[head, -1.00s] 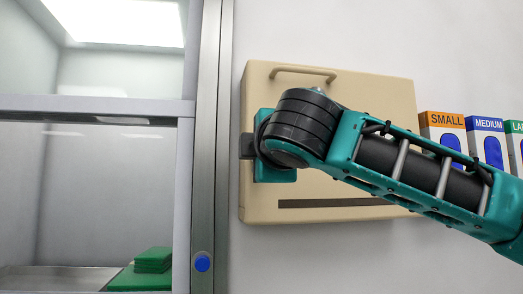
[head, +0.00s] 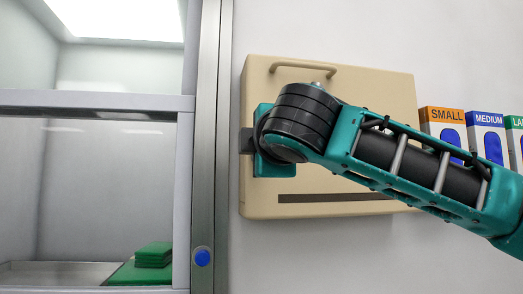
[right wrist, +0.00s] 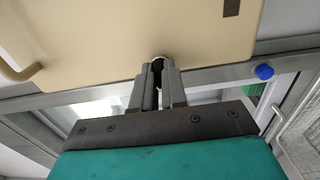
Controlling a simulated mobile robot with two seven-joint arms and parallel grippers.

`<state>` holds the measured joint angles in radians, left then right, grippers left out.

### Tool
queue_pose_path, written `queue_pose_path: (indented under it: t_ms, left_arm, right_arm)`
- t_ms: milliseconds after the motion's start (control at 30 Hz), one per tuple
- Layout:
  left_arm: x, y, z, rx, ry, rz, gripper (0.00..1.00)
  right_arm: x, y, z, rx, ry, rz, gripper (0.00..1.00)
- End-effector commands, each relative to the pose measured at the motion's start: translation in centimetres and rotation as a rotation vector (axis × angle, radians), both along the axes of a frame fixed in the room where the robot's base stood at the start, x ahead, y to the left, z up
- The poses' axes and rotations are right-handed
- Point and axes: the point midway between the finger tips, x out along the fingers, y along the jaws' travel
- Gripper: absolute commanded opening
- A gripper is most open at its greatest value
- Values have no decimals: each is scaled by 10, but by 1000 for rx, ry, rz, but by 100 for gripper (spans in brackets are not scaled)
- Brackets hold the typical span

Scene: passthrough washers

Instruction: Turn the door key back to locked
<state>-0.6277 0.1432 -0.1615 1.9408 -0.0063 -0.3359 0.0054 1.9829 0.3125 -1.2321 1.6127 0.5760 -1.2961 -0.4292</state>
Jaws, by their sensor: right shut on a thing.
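My right arm comes in from the right in the head view, its black and teal wrist (head: 299,120) in front of a beige wall box. My right gripper (right wrist: 157,76) shows in the right wrist view, its grey fingers nearly together at the box's edge. Between the fingertips is a small pale, rounded metal piece, apparently the door key (right wrist: 158,58); most of it is hidden, and its angle cannot be told. The glazed door's metal frame (head: 209,140) stands just left of the box. My left gripper is out of view.
The beige box (head: 375,100) has a handle on top and a dark slot below. Glove boxes (head: 442,118) stand at the right. A blue button (head: 202,257) sits low on the frame. Green folded cloths (head: 152,257) lie behind the glass.

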Motion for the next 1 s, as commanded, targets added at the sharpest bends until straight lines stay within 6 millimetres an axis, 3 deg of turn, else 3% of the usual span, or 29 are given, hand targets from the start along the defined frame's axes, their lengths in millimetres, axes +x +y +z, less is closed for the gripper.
queue_pose_path:
  t_ms: [367,1000]
  left_arm:
    - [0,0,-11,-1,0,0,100]
    - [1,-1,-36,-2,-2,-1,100]
  right_arm:
    - [0,1,-3,150,32,2,0]
    - [0,2,-2,731,148,3,0]
